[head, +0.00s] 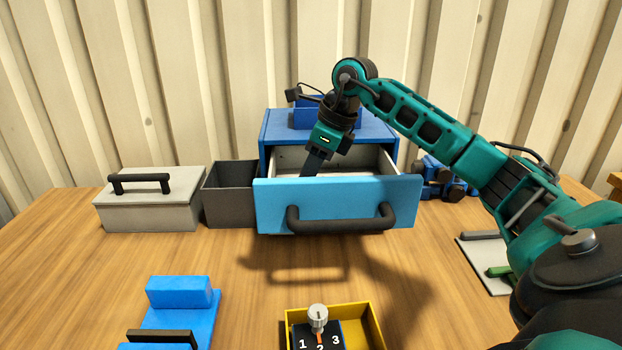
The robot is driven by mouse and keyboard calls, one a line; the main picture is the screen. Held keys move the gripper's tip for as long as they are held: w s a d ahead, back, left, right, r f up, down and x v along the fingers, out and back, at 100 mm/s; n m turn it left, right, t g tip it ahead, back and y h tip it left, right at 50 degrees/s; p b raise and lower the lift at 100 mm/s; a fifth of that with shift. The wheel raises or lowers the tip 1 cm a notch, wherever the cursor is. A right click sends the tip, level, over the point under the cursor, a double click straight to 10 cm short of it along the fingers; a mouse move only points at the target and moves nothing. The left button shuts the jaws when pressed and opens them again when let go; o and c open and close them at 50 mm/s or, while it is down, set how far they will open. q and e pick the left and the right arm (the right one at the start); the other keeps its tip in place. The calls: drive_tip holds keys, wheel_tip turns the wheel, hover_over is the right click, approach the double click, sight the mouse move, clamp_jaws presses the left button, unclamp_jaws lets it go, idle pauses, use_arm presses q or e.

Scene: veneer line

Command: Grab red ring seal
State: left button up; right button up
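No red ring seal shows in the head view. A drawer with a light blue front (272,207) and a black handle stands open in a blue cabinet (378,131). My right gripper (311,168) points down into the left part of the drawer. Its fingertips are partly hidden behind the drawer front, so I cannot tell whether it is open or shut, or whether it holds anything. Most of the drawer floor is hidden too. My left gripper is not in view.
A grey lidded box (150,212) and a dark open bin (228,205) stand left of the drawer. In front are a blue block-like fixture (178,292) and a yellow tray (365,320) with a numbered dial. A blue object (449,180) sits behind my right arm.

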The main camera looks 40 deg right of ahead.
wheel_tip(320, 180, up, 17)
drive_tip(key=p, duration=0.1)
